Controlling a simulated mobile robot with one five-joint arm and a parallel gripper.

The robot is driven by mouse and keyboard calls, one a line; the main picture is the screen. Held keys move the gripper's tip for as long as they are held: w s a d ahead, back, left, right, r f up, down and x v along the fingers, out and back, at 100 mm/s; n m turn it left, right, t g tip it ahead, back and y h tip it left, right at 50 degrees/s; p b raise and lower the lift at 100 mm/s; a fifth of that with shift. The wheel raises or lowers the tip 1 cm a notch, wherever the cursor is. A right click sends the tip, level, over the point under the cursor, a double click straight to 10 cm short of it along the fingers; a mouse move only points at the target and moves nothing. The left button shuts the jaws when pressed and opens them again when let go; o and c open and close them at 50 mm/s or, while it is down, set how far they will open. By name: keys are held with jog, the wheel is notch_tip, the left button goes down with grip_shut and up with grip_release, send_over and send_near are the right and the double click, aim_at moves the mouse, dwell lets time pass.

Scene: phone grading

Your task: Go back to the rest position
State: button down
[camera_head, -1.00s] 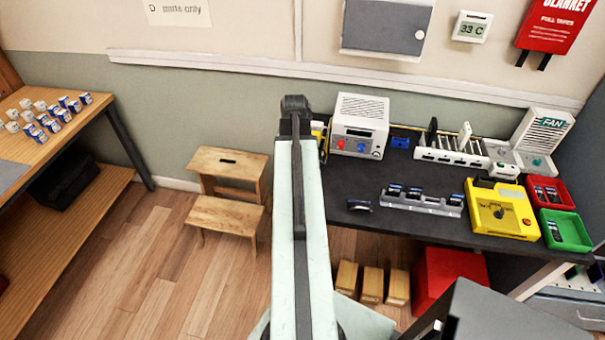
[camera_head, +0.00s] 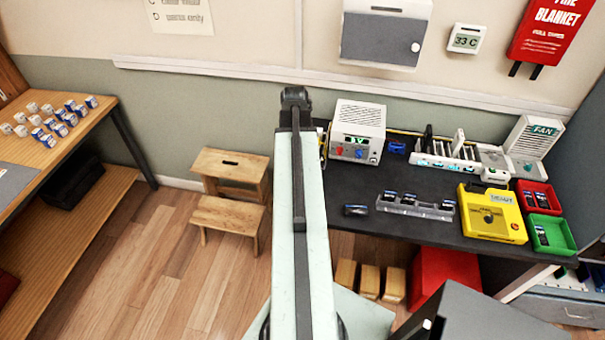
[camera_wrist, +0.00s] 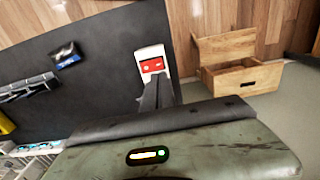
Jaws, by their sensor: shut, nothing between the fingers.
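My gripper (camera_wrist: 157,92) shows in the wrist view as dark fingers, shut with nothing between them. Just past the fingertips is a small white object with a red panel (camera_wrist: 152,66); I cannot tell whether they touch. In the head view my arm reaches straight away from me and the gripper is hidden at its far end. A dark phone (camera_head: 355,210) lies on the black worktop (camera_head: 345,185), right of my arm; it also shows in the wrist view (camera_wrist: 66,55).
A wooden step stool (camera_head: 230,165) stands left of my arm. The worktop holds a white power unit (camera_head: 358,120), a phone rack (camera_head: 415,210), a yellow device (camera_head: 495,200), and red (camera_head: 540,187) and green (camera_head: 562,226) bins. A wooden bench (camera_head: 60,205) is far left, with open floor between.

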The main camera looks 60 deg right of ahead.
jog(key=shift+f, duration=0.1)
dwell(0.3)
jog(key=w+a+n, duration=0.6)
jog(key=w+a, duration=1.3)
jog(key=a, duration=0.3)
jog(key=w+a+n, duration=0.2)
jog(key=a+n, duration=0.6)
jog(key=a, duration=1.9)
jog(key=shift+w, duration=0.25)
